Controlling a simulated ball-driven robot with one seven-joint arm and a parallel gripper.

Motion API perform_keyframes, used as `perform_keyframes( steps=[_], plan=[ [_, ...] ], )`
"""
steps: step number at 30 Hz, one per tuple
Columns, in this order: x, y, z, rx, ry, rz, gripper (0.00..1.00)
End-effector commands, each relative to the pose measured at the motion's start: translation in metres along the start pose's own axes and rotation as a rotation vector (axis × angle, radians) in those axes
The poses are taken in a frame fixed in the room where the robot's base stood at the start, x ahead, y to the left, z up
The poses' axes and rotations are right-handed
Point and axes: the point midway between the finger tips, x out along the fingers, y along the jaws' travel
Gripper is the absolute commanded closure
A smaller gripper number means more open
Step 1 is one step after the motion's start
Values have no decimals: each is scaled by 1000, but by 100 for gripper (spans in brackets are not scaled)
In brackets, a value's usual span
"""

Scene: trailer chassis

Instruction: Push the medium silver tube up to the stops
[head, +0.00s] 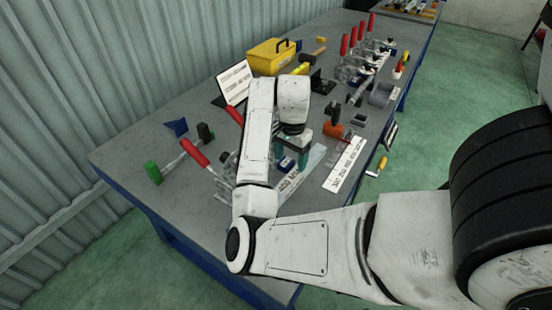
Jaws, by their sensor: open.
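My gripper (292,158) hangs low over the near half of the grey workbench (225,107), fingers pointing down. Its jaws look open, partly hidden by my own arm. A long pale silver piece (314,159) lies on the bench right beside the fingers. It may be the medium silver tube, but its shape is too small to make out. I cannot tell whether the fingers touch it. A short, wide grey cylinder (381,95) lies farther back on the right. The stops cannot be picked out clearly.
Red-handled clamps (194,152) stand at the left, and more (356,40) at the back. The front left bench corner is clear.

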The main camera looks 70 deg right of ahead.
Motion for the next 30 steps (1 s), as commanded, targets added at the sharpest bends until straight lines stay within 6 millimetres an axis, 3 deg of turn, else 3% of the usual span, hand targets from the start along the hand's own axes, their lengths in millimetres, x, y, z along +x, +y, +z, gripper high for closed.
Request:
perform_keyframes(
  steps=[15,22,30],
  plan=[
    [85,1,-1,-4,3,3,28],
    [100,1,0,-4,1,2,28],
    [104,0,0,-4,2,0,28]
  ],
)
